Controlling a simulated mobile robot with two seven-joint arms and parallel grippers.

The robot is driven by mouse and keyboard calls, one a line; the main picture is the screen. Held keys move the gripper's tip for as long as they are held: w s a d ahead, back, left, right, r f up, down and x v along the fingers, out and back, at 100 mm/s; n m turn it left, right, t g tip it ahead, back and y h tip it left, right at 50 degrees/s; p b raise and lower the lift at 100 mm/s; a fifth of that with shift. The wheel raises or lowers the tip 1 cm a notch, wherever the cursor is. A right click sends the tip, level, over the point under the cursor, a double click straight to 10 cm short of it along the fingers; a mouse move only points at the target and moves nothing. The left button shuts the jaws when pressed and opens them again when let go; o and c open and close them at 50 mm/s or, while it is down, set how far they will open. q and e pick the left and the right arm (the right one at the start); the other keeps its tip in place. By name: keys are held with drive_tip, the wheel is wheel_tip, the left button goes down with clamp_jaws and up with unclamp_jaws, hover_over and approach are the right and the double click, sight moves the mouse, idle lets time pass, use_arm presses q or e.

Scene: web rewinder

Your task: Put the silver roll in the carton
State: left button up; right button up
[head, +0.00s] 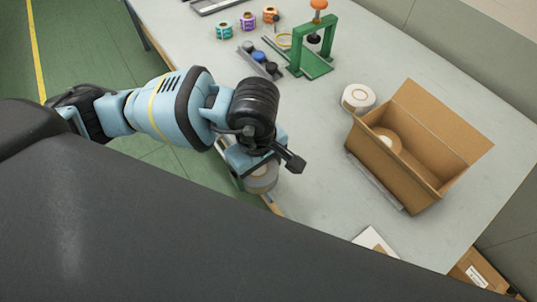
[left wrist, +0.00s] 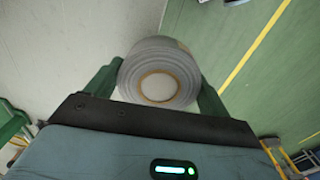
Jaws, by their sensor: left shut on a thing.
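My left gripper (head: 258,170) is shut on the silver roll (head: 262,180), above the near left edge of the table. In the left wrist view the silver roll (left wrist: 160,75) sits between the two green fingers of my left gripper (left wrist: 158,85), its round end with a pale core facing the camera. In the head view the wrist partly hides the roll. The open brown carton (head: 415,188) stands on the table to the right of the gripper, flaps up, with a tan roll (head: 386,141) inside at its left end. My right gripper is not in view.
A white roll (head: 358,97) lies just behind the carton. A green press stand (head: 313,62) and several small coloured rolls are at the back. A grey bar (head: 375,183) lies along the carton's near side, and a white sheet (head: 375,243) near the front edge. Table between gripper and carton is mostly clear.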

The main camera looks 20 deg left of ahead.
use_arm(q)
drive_tip(key=shift+s+a, duration=0.1)
drive_tip(key=shift+s, duration=0.3)
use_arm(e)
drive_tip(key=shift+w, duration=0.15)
use_arm(q)
drive_tip(key=shift+a+r, duration=0.1)
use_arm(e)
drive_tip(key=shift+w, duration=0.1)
use_arm(q)
drive_tip(key=shift+w+a+r+m, duration=0.15)
drive_tip(key=shift+a+r+m, duration=0.25)
drive_tip(key=shift+m, duration=0.3)
drive_tip(key=w+a+r+m, duration=0.1)
drive_tip(key=a+r+m, duration=0.4)
drive_tip(key=m, duration=0.5)
drive_tip(key=shift+w+a+r+m, duration=0.2)
drive_tip(key=shift+a+r+m, duration=0.1)
drive_tip(key=shift+a, duration=0.5)
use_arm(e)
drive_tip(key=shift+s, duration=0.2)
use_arm(q)
drive_tip(key=shift+s, duration=0.1)
